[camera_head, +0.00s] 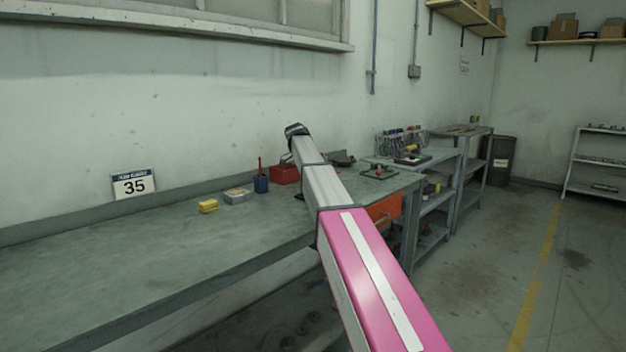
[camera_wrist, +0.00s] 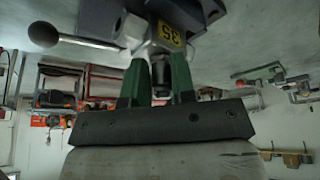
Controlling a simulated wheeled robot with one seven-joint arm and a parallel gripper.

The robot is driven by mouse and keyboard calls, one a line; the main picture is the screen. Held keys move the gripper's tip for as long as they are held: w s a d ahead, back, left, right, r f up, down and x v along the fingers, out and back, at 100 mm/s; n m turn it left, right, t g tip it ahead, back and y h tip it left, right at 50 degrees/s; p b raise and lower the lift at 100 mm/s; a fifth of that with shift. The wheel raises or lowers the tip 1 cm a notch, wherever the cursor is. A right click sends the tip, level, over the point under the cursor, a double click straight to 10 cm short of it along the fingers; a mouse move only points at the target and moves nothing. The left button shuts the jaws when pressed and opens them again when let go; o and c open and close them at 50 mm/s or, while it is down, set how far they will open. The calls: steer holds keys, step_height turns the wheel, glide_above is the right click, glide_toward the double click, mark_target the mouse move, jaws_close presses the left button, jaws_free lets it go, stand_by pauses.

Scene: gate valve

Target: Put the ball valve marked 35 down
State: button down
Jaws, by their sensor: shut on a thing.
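The ball valve (camera_wrist: 165,42) is metallic with a yellow tag marked 35, and its lever (camera_wrist: 75,40) ends in a dark ball knob at the left in the wrist view. My gripper (camera_wrist: 160,72) has green fingers shut on the valve's narrow neck. The wrist picture appears upside down, with a grey surface across its top; I cannot tell whether the valve touches it. In the head view my arm reaches over the workbench (camera_head: 200,243), and the gripper and valve are mostly hidden at its far end.
A yellow sponge (camera_head: 208,206), a grey box (camera_head: 237,196), a blue cup (camera_head: 261,182) and a red box (camera_head: 285,174) stand along the back of the bench. The bench's left and front are clear. More benches (camera_head: 430,185) continue to the right.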

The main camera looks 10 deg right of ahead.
steer(key=shift+f, duration=0.9)
steer(key=shift+f, duration=0.1)
steer(key=c, duration=0.9)
jaws_free()
steer(key=shift+c, duration=0.2)
steer(key=v, duration=1.2)
